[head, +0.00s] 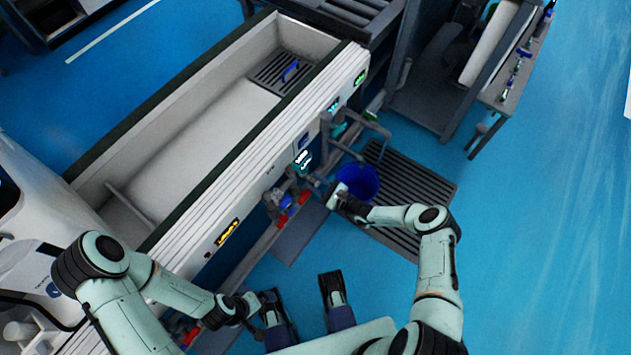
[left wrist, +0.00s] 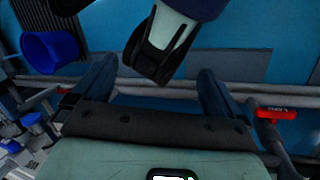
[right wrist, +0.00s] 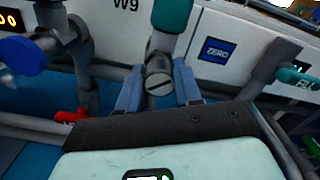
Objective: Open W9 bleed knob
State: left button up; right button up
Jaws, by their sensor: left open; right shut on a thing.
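A grey round knob with a slot across its face (right wrist: 159,84) sits below a teal handle (right wrist: 172,14) in the right wrist view, on the white panel. The W9 label (right wrist: 125,4) is to its upper left. My right gripper (right wrist: 158,92) has its fingers on both sides of the knob and is shut on it. In the head view my right gripper (head: 334,196) is at the pipework by the trough's side; the knob is hidden there. My left gripper (head: 257,302) is open and low, apart from the panel; its spread fingers (left wrist: 157,82) show empty in the left wrist view.
A blue valve knob (right wrist: 22,57) and a red handle (right wrist: 70,116) are left of the grey knob. A ZERO sign (right wrist: 217,50) and a teal FILL handle (right wrist: 296,77) are right. Another red handle (left wrist: 276,113) is near my left gripper.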

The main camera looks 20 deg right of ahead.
jog(key=n+p, duration=0.1)
jog(key=n, duration=0.2)
jog(key=shift+d+f, duration=0.1)
jog(key=shift+f, duration=0.05)
jog(key=n+p, duration=0.1)
jog(key=n, duration=0.4)
jog(key=shift+d+p, duration=0.1)
jog(key=shift+p, duration=0.2)
pick_arm(q)
jog(key=shift+s+d+r+g+p, duration=0.2)
jog(key=shift+s+r, duration=0.35)
jog(key=shift+r, duration=0.25)
jog(key=shift+s+d+r+g+p, duration=0.1)
jog(key=shift+s+r+g, duration=0.1)
jog(key=shift+s+r, duration=0.45)
pick_arm(e)
jog(key=shift+n, duration=1.1)
pick_arm(q)
jog(key=shift+r, duration=0.15)
pick_arm(e)
jog(key=shift+d, duration=0.1)
jog(key=o, duration=1)
pick_arm(q)
jog(key=shift+w, duration=0.1)
pick_arm(e)
jog(key=shift+w, duration=0.1)
